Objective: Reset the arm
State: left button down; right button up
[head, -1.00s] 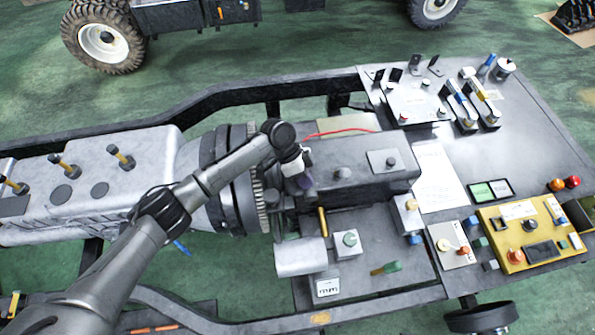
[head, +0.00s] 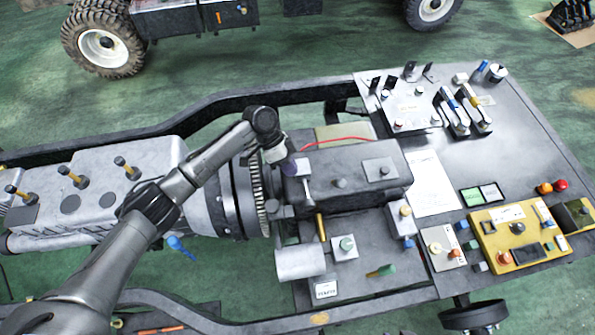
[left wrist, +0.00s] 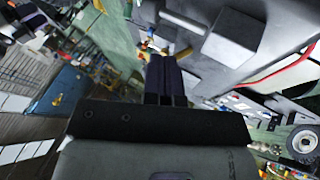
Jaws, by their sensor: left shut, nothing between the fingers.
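My left arm reaches in from the left over the chassis frame (head: 230,92). My left gripper (head: 299,171) hangs above the left end of the dark grey gearbox-like housing (head: 350,186), just right of the toothed ring (head: 256,190). Whether it touches the housing cannot be told. In the left wrist view, the two dark fingers of the left gripper (left wrist: 166,78) are together with nothing between them. My right gripper is in neither view.
A grey plate at the right carries a white sheet (head: 431,182), levers (head: 466,112) and a yellow control box (head: 518,236). A red cable (head: 335,140) runs behind the housing. A silver cylinder (head: 300,262) lies in front.

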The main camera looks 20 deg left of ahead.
pick_arm(q)
jog(key=shift+w+a+r, duration=0.1)
jog(key=shift+a+r, duration=0.15)
jog(key=shift+r, duration=0.05)
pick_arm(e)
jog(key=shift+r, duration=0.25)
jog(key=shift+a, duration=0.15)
